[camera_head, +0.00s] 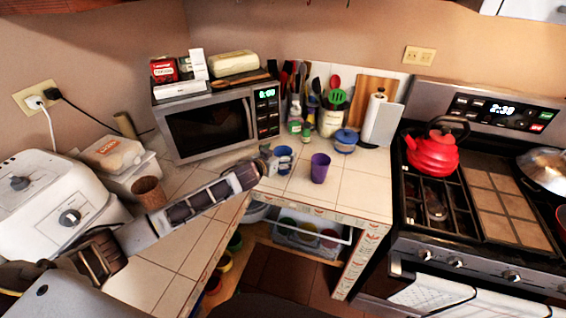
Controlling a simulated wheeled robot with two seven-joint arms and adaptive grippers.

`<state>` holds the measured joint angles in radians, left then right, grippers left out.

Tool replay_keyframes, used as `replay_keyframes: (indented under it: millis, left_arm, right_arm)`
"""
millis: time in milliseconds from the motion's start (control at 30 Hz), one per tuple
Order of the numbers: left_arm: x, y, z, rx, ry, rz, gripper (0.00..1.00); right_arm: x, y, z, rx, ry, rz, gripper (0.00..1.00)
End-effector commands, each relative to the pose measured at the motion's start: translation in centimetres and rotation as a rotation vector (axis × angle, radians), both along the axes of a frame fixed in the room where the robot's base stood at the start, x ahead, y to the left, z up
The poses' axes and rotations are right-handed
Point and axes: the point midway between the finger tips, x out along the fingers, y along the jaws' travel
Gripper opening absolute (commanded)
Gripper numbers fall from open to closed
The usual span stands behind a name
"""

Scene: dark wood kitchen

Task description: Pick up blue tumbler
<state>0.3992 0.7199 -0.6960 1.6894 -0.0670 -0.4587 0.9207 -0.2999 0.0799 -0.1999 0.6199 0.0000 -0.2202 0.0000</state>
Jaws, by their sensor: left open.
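A small blue tumbler (284,160) stands upright on the white tiled counter (350,197), in front of the microwave's right side. A purple cup (320,168) stands to its right, a little nearer the counter's front edge. My left arm reaches in from the lower left across the counter. Its gripper (270,162) is open, at the left side of the blue tumbler, with its tips close to it. I cannot tell whether they touch it. My right gripper is not in view.
A microwave (208,124) stands behind my left arm. A brown cup (148,192) and a bread box (118,165) stand at left. A blue lidded pot (345,141) and utensils are at the back. A red kettle (433,150) sits on the stove. The counter right of the purple cup is clear.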

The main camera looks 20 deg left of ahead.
Motion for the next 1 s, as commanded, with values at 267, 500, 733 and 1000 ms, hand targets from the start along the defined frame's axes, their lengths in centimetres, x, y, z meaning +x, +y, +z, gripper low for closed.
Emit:
replay_keyframes:
  millis: [267, 500, 733, 1000]
  left_arm:
    - [1.8, -0.5, -0.5, 0.000, 0.000, 0.000, 0.92]
    - [2.2, -0.7, -0.7, 0.000, 0.000, -0.001, 0.92]
    - [2.2, -0.6, -0.7, 0.000, 0.001, -0.001, 0.92]
    - [2.2, -0.6, -0.7, 0.000, 0.001, 0.000, 0.77]
  right_arm:
    - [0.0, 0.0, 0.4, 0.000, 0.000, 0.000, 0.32]
    - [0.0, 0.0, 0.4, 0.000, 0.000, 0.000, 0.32]
    - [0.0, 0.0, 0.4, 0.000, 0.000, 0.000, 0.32]
    - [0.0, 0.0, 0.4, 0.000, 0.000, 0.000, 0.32]
